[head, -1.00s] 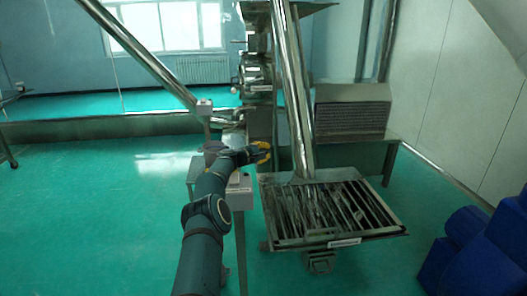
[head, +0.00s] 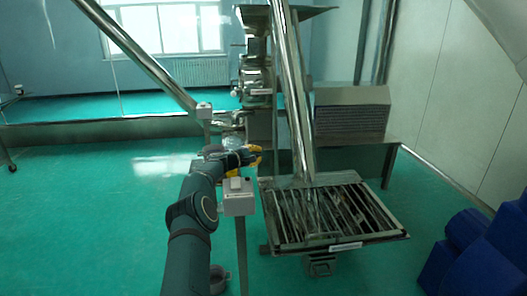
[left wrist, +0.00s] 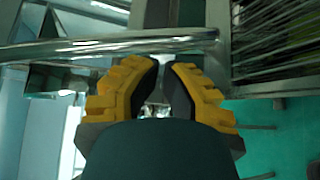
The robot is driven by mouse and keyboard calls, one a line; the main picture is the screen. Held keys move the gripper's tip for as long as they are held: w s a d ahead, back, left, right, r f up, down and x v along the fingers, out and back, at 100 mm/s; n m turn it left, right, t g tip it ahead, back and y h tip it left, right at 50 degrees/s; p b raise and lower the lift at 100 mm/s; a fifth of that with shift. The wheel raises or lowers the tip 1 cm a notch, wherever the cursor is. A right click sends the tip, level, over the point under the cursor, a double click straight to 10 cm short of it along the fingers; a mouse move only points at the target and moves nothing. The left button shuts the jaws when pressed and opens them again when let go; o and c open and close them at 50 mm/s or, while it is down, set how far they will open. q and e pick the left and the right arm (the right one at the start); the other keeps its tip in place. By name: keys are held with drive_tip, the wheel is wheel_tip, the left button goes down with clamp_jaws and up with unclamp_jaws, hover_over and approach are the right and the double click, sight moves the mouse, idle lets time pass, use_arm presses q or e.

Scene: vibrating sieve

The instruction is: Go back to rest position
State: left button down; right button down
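My left gripper (head: 254,157) shows in the head view at the end of my dark arm, near the middle of the picture. Its yellow fingers (left wrist: 165,75) point away from the camera in the left wrist view, with a narrow gap between the tips and nothing seen held in it. The vibrating sieve (head: 395,234), a metal tray with a barred grid, stands to the right of the gripper, apart from it. My right gripper is in neither view.
A grey control box (head: 238,203) on a post stands close beside my left arm. A slanted metal tube (head: 295,100) comes down to the sieve. Blue objects (head: 462,250) stand at the lower right. Green floor (head: 90,220) is clear on the left.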

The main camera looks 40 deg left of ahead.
use_arm(q)
drive_tip(key=s+a+f, duration=0.2)
drive_tip(key=s+f, duration=0.1)
drive_tip(key=shift+a+f, duration=0.1)
drive_tip(key=shift+a, duration=0.1)
